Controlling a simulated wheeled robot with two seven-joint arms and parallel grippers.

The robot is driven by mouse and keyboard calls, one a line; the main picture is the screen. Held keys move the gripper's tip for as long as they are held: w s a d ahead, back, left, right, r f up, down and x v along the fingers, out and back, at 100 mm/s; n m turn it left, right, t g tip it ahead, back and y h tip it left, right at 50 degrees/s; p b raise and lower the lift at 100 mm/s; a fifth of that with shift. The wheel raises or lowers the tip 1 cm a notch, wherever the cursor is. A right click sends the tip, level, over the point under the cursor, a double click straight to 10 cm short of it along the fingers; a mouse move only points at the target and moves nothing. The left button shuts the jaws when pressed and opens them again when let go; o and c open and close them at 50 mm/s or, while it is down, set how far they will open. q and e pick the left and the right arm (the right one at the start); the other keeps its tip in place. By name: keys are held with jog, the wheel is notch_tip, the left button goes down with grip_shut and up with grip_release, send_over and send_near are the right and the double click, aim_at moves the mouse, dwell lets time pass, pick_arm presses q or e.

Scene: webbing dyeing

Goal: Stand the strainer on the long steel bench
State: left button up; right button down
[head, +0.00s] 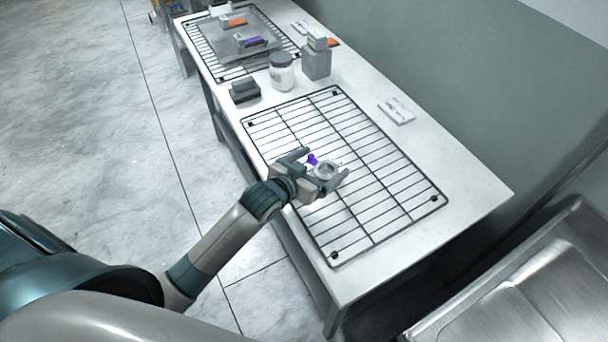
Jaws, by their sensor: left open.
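A small round pale ring-shaped thing (326,171) with a purple part (312,159) beside it shows at my left gripper; it may be the strainer, but it is too small to be sure. My left gripper (322,166) is open over the black wire rack (385,180), with its fingers on either side of the ring. I cannot tell whether they touch it. A bare steel surface (535,295) with a raised rim is at the lower right, partly cut off; I cannot tell whether it is the long steel bench. My right gripper is not in view.
The rack lies on a long white-topped table (470,190) along the wall. A white packet (396,110) lies near the wall. A second rack with a tray (215,46) is farther back.

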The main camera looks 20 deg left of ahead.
pick_arm(q)
jog(key=b+v, duration=0.1)
jog(key=v, duration=0.7)
jog(key=shift+s+r, duration=0.15)
jog(key=shift+s, duration=0.1)
